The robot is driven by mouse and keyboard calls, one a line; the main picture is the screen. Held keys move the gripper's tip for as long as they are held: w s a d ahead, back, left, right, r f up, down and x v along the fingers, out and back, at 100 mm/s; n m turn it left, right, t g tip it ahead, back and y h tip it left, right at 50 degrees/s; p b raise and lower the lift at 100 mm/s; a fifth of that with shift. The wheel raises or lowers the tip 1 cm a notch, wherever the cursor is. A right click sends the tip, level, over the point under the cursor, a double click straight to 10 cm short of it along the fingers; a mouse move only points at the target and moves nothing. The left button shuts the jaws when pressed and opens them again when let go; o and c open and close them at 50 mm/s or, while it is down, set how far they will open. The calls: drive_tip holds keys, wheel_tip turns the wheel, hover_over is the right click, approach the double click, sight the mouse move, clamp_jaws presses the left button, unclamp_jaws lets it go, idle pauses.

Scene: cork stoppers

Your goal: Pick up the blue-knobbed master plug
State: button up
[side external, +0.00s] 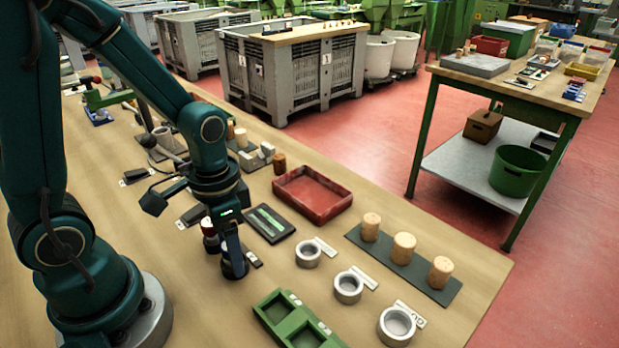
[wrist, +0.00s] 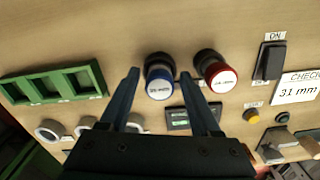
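The blue-knobbed master plug (wrist: 160,78) stands on the table with its labelled white top facing the wrist camera. My gripper (wrist: 159,74) is open, with one finger on each side of the blue knob; I cannot tell whether either finger touches it. The right finger lies in the gap between the blue knob and the red-knobbed plug (wrist: 216,72). In the side view my gripper (side external: 232,262) points down at the table, and its dark fingers blend with the blue plug there. The red-knobbed plug (side external: 209,232) stands just left of it.
A green compartment tray (side external: 293,322) and several grey rings (side external: 348,287) lie to the right. Behind are a dark tray with green pieces (side external: 267,222), a red tray (side external: 312,195) and corks on a dark strip (side external: 404,246). A "31 mm" card (wrist: 298,88) lies at right.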

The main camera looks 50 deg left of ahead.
clamp_jaws()
drive_tip(key=shift+r, duration=0.1)
